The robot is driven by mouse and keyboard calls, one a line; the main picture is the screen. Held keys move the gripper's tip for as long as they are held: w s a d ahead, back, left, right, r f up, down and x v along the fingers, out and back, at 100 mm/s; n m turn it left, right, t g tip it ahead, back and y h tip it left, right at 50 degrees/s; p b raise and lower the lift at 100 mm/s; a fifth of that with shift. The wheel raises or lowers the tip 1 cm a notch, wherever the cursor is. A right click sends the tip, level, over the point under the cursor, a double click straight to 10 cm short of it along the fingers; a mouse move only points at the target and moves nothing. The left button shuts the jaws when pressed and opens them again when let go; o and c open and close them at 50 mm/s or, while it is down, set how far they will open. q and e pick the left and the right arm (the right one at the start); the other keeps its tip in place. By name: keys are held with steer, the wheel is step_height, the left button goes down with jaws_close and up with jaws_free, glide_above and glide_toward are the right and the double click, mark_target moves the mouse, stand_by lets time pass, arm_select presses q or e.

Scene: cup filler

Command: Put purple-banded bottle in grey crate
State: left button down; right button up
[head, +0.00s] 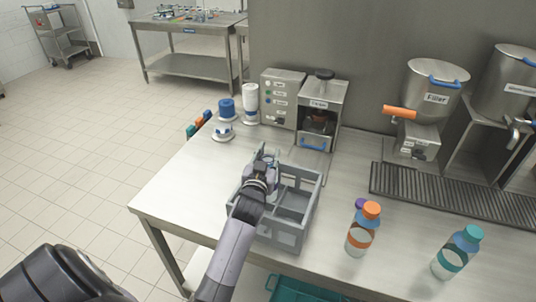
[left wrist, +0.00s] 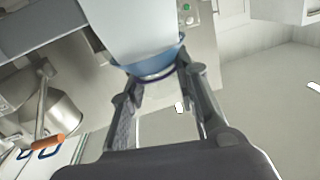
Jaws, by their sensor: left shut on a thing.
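The grey crate (head: 290,238) stands on the steel table, with an open top and divided compartments. My left gripper (head: 265,158) is over the crate's far left part, and the arm hides part of the crate. In the left wrist view the gripper (left wrist: 160,95) is shut on a pale thing with a blue rim (left wrist: 150,66); in the head view the gripper mostly hides it, so I cannot tell what it is. My right gripper is not in view.
A teal-banded bottle (head: 449,262) stands at the right. A filler (head: 435,90) and drain grate (head: 450,195) are along the back right. A capping machine (head: 322,115) and a control box (head: 281,98) stand behind the crate. The table between crate and orange-banded bottle is clear.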

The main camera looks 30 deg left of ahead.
arm_select(q)
steer(key=shift+f, duration=0.1)
stand_by(0.3)
steer(key=c, duration=1.3)
jaws_free()
steer(key=shift+o, duration=0.7)
steer(key=shift+f, duration=0.2)
step_height(320, 180, up, 10)
steer(key=shift+r, duration=0.15)
